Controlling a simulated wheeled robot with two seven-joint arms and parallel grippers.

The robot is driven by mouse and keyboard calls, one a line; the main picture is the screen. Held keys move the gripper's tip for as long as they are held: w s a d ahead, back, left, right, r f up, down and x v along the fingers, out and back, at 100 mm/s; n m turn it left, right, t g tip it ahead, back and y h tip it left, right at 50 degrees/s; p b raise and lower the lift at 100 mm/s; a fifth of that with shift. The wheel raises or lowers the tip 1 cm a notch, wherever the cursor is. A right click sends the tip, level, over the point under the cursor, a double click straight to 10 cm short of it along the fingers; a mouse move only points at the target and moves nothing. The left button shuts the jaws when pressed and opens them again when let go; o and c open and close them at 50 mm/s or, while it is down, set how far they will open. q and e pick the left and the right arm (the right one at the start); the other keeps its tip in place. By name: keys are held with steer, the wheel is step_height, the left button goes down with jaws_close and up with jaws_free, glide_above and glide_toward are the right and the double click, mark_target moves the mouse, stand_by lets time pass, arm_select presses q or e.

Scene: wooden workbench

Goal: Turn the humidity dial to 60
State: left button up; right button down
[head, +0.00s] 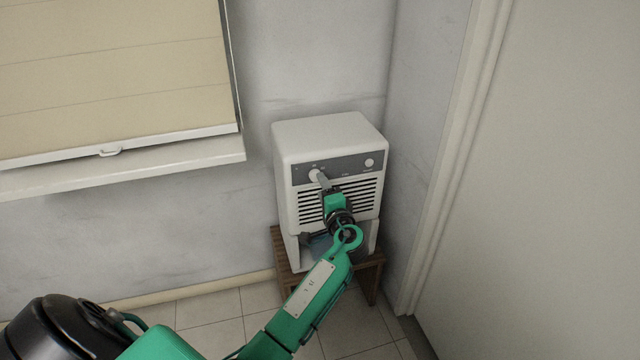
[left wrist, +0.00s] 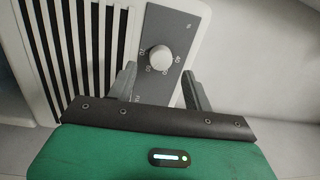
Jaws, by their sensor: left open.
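The white dehumidifier (head: 320,140) stands in the corner with a grey control panel and dark vent slats. The humidity dial (left wrist: 160,58) is a round white knob between my two open fingers in the left wrist view, with printed numbers around it. The dial's exact setting is too small to read. My right gripper is not in view.
The dehumidifier stands on a low wooden stand (head: 374,284). A second small round knob (head: 369,162) is at the panel's right. A windowsill (head: 120,168) with a blind is at the left, and a pale door (head: 550,170) at the right.

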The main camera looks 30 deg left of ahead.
arm_select(q)
steer(key=v, duration=1)
steer(key=shift+s+d, duration=0.15)
steer(key=shift+s, duration=0.1)
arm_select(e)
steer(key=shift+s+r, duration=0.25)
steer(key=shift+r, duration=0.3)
arm_select(q)
steer(key=shift+f, duration=0.1)
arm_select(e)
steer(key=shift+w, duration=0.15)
